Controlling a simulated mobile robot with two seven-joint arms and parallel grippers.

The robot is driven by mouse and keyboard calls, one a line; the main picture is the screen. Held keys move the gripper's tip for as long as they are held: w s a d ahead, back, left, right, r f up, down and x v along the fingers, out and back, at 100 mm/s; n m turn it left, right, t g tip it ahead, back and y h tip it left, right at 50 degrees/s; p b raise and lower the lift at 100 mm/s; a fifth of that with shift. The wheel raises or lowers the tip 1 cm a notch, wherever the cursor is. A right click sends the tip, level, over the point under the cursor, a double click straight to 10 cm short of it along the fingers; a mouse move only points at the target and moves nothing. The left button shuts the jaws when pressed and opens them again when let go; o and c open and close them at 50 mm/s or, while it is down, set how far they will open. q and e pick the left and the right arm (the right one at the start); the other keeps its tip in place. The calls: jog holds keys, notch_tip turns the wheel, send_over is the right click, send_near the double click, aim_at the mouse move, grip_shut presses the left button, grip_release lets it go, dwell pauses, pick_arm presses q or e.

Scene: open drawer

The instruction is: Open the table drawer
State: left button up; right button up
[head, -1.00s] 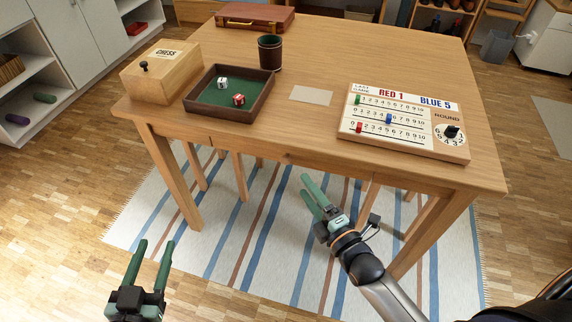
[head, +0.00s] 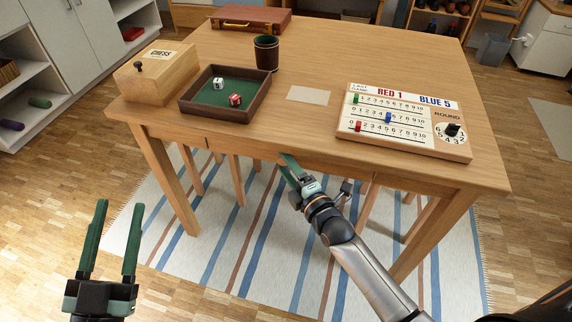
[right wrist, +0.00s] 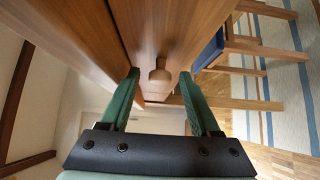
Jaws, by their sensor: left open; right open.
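The wooden table (head: 225,48) has a drawer front (head: 240,147) set in its near apron; the drawer looks closed. The knob is hidden in the head view. My left gripper (head: 118,215) is open and empty, low in front of the table's left side.
On the tabletop are a chess box (head: 156,75), a dice tray (head: 203,112), a dark cup (head: 266,54), a card (head: 309,95), a scoreboard (head: 400,125) and a red-brown case (head: 250,18). A striped rug (head: 220,255) lies below. The floor before the table is clear.

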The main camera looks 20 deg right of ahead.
jog(key=shift+c, duration=0.3)
grip_shut()
dwell(1.0)
